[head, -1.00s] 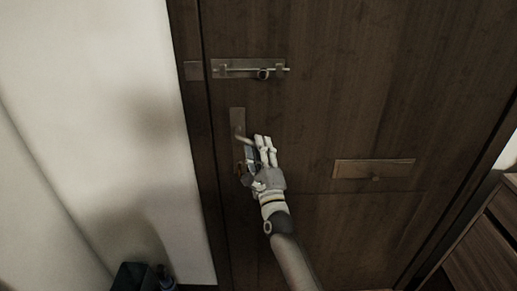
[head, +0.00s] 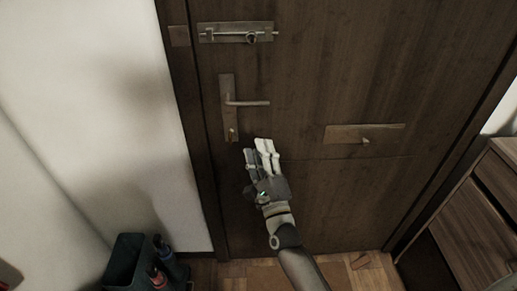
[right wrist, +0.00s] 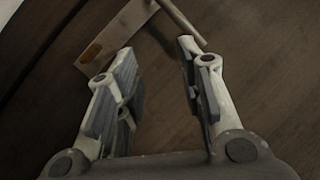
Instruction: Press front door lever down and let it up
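The dark wooden front door (head: 310,90) is shut. Its metal lever (head: 250,103) sticks out level to the right from a tall backplate (head: 228,118). My right gripper (head: 258,147) is below the lever, with its fingers pointing up and apart from it. In the right wrist view, the gripper (right wrist: 156,50) has its two fingers spread with nothing between them. The lever (right wrist: 182,20) and backplate (right wrist: 116,38) show beyond the fingertips there. My left gripper is not in view.
A sliding bolt (head: 236,36) sits above the lever, and a mail slot plate (head: 364,136) is to the right. A dark bin (head: 124,262) with bottles (head: 164,258) stands at lower left. A wooden cabinet (head: 478,220) stands at right. A white wall (head: 90,110) flanks the door.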

